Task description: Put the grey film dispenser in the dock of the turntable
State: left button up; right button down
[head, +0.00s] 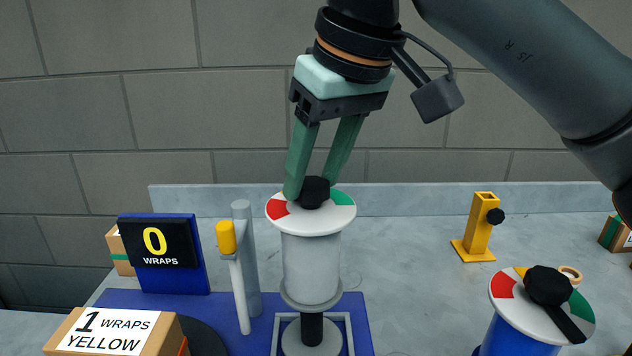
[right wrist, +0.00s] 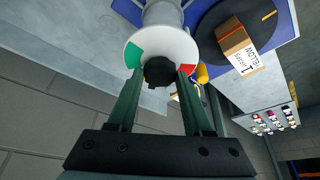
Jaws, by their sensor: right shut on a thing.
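The grey film dispenser (head: 311,265) stands upright, with a white, red and green disc on top; the disc also shows in the right wrist view (right wrist: 146,48). My right gripper (head: 313,188) comes from above and is shut on the dispenser's black top knob (right wrist: 159,71). The dispenser's black lower end is over the grey dock (head: 349,330) on the turntable's blue base (head: 268,310). I cannot tell whether it is seated or just above. The dark turntable disc (head: 207,338) is left of the dock, partly hidden by a box. My left gripper is not in view.
A box labelled "1 wraps yellow" (head: 112,333) stands on the turntable. A counter display reading 0 (head: 157,243) and a yellow-topped post (head: 227,238) are left of the dispenser. A blue dispenser (head: 515,335) and a yellow stand (head: 478,229) are at right.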

jog(key=shift+f, duration=0.65)
jog(key=shift+c, duration=1.5)
grip_release()
jog(key=shift+f, duration=0.1)
jog(key=shift+r, duration=0.3)
jog(key=p+v, duration=0.2)
jog(key=v, duration=0.9)
jog(key=shift+s+d+r, duration=0.2)
jog(key=shift+r, duration=0.1)
